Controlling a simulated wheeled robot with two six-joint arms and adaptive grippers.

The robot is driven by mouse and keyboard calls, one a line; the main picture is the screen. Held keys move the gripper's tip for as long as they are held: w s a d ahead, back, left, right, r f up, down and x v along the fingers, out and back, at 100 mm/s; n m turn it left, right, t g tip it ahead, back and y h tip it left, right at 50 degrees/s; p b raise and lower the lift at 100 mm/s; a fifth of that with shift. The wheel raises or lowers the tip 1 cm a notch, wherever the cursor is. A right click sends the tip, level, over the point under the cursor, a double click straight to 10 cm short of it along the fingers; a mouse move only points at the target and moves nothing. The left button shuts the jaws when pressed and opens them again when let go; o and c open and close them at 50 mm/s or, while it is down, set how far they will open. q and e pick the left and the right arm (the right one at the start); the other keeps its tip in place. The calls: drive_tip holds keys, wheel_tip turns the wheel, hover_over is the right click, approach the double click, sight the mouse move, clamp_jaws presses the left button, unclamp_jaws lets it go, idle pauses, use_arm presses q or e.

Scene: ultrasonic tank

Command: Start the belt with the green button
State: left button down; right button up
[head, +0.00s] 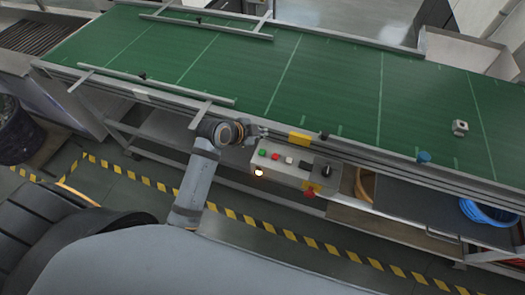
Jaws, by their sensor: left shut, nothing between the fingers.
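The control box (297,176) is mounted on the near side of the belt frame. Its green button (262,153) is at the left end of the top face, beside a red button (275,156) and a white button (289,160). My left gripper (263,132) is shut and empty, just behind and above the green button, apart from it as far as I can tell. The green belt (330,75) runs across the view behind the box. My right gripper is not in view.
A black knob (328,170) and a red knob (309,194) are at the box's right end; a lamp (258,172) glows on its front. A metal part (460,127) sits on the belt at right. Yellow-black floor tape (330,248) runs below.

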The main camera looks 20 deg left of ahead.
use_arm(q)
drive_tip(key=b, duration=0.8)
hover_over(260, 154)
wheel_tip(260, 154, down, 7)
drive_tip(key=shift+w, duration=0.1)
drive_tip(key=shift+f, duration=0.95)
drive_tip(key=shift+f, duration=0.4)
